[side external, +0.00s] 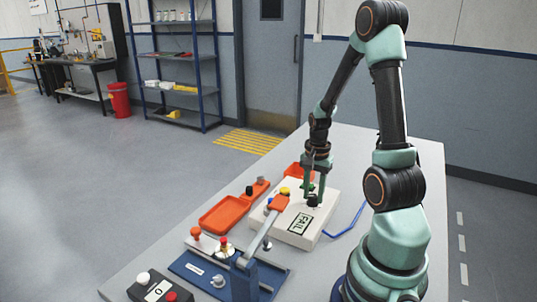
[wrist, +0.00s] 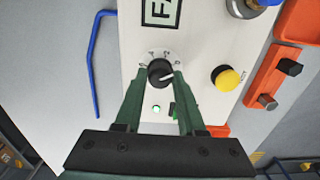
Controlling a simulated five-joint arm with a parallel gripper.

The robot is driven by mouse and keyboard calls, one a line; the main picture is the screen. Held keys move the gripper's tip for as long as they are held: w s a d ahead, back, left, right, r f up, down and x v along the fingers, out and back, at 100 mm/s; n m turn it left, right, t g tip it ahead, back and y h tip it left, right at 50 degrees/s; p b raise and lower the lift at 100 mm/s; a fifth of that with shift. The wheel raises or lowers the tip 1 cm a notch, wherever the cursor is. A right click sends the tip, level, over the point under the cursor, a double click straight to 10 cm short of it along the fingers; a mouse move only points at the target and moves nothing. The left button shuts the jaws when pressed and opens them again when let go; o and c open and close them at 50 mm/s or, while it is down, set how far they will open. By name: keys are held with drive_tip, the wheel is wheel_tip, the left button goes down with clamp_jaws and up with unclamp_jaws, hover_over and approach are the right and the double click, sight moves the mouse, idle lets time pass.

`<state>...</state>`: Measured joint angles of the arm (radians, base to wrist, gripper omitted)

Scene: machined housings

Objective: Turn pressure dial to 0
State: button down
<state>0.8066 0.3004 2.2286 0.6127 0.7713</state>
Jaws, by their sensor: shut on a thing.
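The pressure dial is a black round knob (wrist: 159,70) on the white control box (side external: 283,232), with small white-backed markings around its far side in the wrist view. A thin pale pointer line shows on the knob, but the number it points to is too small to read. My gripper (wrist: 160,76) has its two green fingers on either side of the knob, shut on it. In the side external view my gripper (side external: 313,195) reaches down onto the box's far right part, over the black knob. The fingers hide part of the knob's sides.
A FAIL label (side external: 298,223) is on the box. A yellow button (wrist: 229,80) and a lit indicator (wrist: 156,108) are near the dial. An orange tray (side external: 222,215) and a lever fixture (side external: 255,255) stand on the table.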

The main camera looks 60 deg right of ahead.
sight(313, 196)
idle(0.4)
drive_tip(key=c, duration=0.5)
unclamp_jaws()
wheel_tip(313, 196, up, 12)
drive_tip(key=shift+r, duration=0.1)
